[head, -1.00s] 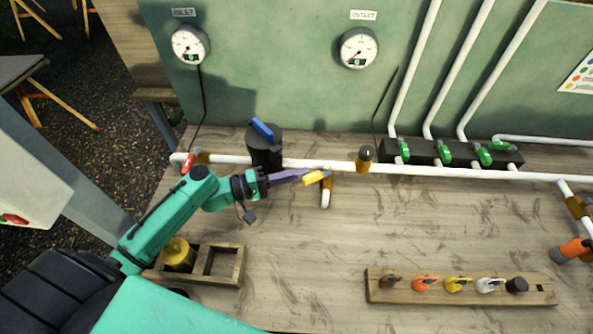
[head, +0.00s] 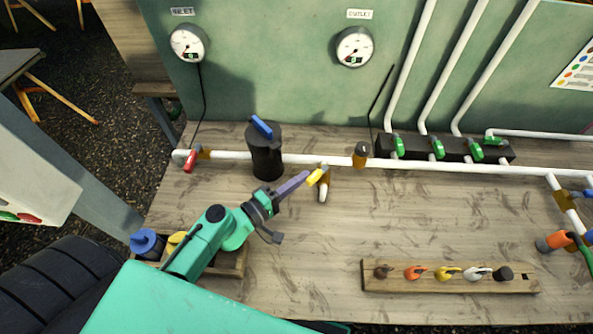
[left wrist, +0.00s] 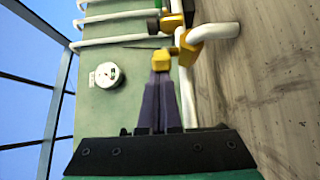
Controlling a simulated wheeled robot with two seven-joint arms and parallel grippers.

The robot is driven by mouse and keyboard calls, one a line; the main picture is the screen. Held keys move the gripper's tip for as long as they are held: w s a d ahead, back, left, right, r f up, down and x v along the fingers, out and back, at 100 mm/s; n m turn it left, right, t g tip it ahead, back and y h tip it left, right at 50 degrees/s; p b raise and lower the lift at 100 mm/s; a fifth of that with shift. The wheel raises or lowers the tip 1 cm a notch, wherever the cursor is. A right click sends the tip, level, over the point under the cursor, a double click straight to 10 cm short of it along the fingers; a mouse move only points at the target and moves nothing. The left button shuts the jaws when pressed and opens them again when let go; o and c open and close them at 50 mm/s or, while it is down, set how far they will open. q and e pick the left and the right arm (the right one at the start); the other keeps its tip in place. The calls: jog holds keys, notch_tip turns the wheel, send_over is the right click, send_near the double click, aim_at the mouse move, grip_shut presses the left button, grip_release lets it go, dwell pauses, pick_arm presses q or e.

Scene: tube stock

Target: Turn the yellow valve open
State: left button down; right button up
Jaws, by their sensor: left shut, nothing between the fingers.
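The yellow valve handle (head: 316,177) sits on a brass fitting where a short white stub branches off the main pipe. It lies aslant, rising to the right. My left gripper (head: 306,176) reaches it from the lower left, with its purple fingers shut and empty. The fingertips are at the handle's near end; they look touching, but a small gap cannot be ruled out. In the left wrist view the yellow handle (left wrist: 162,61) is straight beyond the closed fingertips (left wrist: 161,76), with the brass fitting behind it. My right gripper is not in view.
A black cylinder (head: 266,157) with a blue handle stands left of the valve. The white pipe (head: 440,167) runs along the back, with a red valve (head: 189,162) at left and green valves (head: 437,149) at right. A wooden rack (head: 450,282) of colored handles lies in front.

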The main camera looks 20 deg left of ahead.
aim_at(313, 182)
pick_arm(q)
jog(key=n+y, duration=0.1)
jog(key=s+d+n+t+y+b, duration=0.1)
jog(key=y, duration=0.1)
jog(key=d+n+t+y, duration=0.1)
jog(key=shift+s+f+y, duration=0.15)
jog(key=shift+y, duration=0.15)
jog(key=shift+s+d+n+t+y+b, duration=0.15)
jog(key=shift+d+n+t+y+b, duration=0.3)
jog(key=shift+n+y, duration=0.75)
jog(key=shift+s+d, duration=0.1)
jog(key=shift+d, duration=0.55)
